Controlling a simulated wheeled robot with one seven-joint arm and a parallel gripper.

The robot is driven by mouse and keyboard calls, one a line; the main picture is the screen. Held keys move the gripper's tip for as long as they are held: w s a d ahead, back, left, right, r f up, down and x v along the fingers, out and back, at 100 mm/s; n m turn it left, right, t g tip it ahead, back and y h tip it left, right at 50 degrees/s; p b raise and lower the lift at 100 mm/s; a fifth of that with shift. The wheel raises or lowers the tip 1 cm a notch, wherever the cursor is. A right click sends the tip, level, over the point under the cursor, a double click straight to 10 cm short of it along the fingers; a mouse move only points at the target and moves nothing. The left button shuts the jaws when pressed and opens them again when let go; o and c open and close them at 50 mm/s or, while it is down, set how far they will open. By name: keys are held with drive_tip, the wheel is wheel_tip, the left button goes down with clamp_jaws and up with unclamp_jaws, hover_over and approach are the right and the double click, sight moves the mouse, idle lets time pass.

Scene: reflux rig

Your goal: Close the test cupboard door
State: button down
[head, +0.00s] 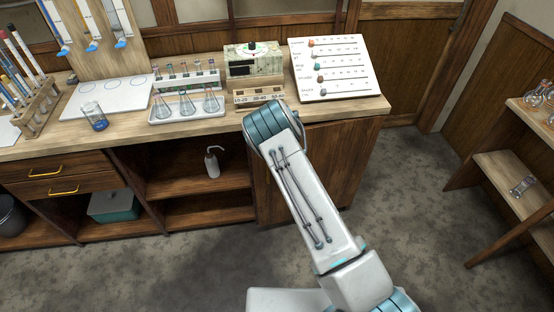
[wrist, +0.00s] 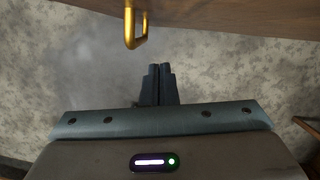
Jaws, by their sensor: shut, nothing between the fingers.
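The wooden cupboard section (head: 350,150) stands at the right end of the bench in the head view, partly behind my arm. I cannot tell from there how far its door is open. In the wrist view a wooden panel (wrist: 230,15) with a brass handle (wrist: 130,28) crosses the top; it looks like the door, seen steeply. My gripper (wrist: 158,70) is shut and empty, with its fingertips pointing toward the panel, just below and right of the handle and apart from it in the picture. The head view hides my gripper behind my arm.
The bench top (head: 235,112) holds a flask rack (head: 186,104), a beaker (head: 94,117), a boxed instrument (head: 253,62) and a slanted chart board (head: 331,70). Open shelves with a wash bottle (head: 212,161) lie left of the cupboard. A wooden shelf unit (head: 508,180) stands at right. Floor between is clear.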

drive_tip(key=a+b+v, duration=0.1)
drive_tip(key=b+v, duration=0.1)
drive_tip(key=v, duration=0.8)
drive_tip(key=s+d+f+m+g+y+b, duration=0.1)
drive_tip(key=s+f+m+y+b, duration=0.2)
drive_tip(key=f+b, duration=0.45)
drive_tip(key=s+d+f+m+y+b, duration=0.2)
drive_tip(key=f+y+b, duration=0.2)
drive_tip(key=f+b, duration=0.4)
drive_tip(key=w+d+r+m+t+y+b, duration=0.25)
drive_tip(key=d+m+t+y+b, duration=0.4)
drive_tip(key=b, duration=1.15)
drive_tip(key=w+a+y+b, duration=0.1)
drive_tip(key=w+a+b, duration=0.3)
drive_tip(key=w+a, duration=0.4)
drive_tip(key=shift+w+a+r+n+t, duration=0.35)
drive_tip(key=shift+a+r+n, duration=0.1)
drive_tip(key=shift+a, duration=0.4)
